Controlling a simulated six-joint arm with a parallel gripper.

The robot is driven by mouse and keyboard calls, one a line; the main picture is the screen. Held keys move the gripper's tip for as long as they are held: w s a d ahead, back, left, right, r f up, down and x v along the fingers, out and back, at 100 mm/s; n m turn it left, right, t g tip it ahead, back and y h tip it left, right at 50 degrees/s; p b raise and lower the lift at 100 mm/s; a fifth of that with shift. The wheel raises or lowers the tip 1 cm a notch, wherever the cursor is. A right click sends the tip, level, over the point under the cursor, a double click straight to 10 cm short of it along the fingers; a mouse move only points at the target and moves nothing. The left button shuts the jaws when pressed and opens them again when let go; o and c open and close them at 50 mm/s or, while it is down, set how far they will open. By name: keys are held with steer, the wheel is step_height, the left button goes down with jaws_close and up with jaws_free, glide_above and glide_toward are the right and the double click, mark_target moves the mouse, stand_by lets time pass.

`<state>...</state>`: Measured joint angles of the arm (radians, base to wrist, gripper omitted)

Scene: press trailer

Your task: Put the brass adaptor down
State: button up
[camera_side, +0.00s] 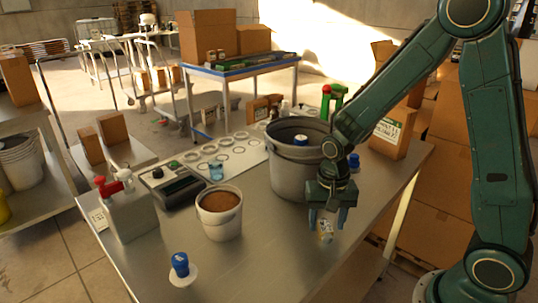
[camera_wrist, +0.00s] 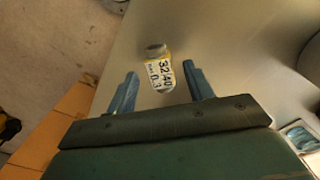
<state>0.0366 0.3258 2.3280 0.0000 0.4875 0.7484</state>
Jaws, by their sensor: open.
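A small grey-topped piece with a yellow-and-white printed tag (camera_side: 325,236), apparently the brass adaptor, is at the table's right front, under my gripper (camera_side: 326,220). In the wrist view the grey part (camera_wrist: 155,49) lies just past the fingertips, and the tag reaches back between the two blue fingers. My gripper (camera_wrist: 160,74) is open, with a gap on each side of the tag. Little of the adaptor's brass shows, and I cannot tell exactly how it rests on the metal table (camera_side: 275,262).
A large grey bucket (camera_side: 290,178) stands just behind and left of my gripper.

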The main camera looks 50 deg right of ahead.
mark_target(326, 227)
step_height(326, 227, up, 10)
steer(key=shift+r, duration=0.2)
stand_by(0.3)
stand_by(0.4)
steer(key=s+a+r+n+t, duration=0.1)
steer(key=s+r+n+t, duration=0.4)
steer(key=s+r+n, duration=0.4)
steer(key=shift+s+r+t, duration=0.3)
steer(key=shift+s+r, duration=0.45)
steer(key=shift+s, duration=1.7)
steer(key=shift+a, duration=0.1)
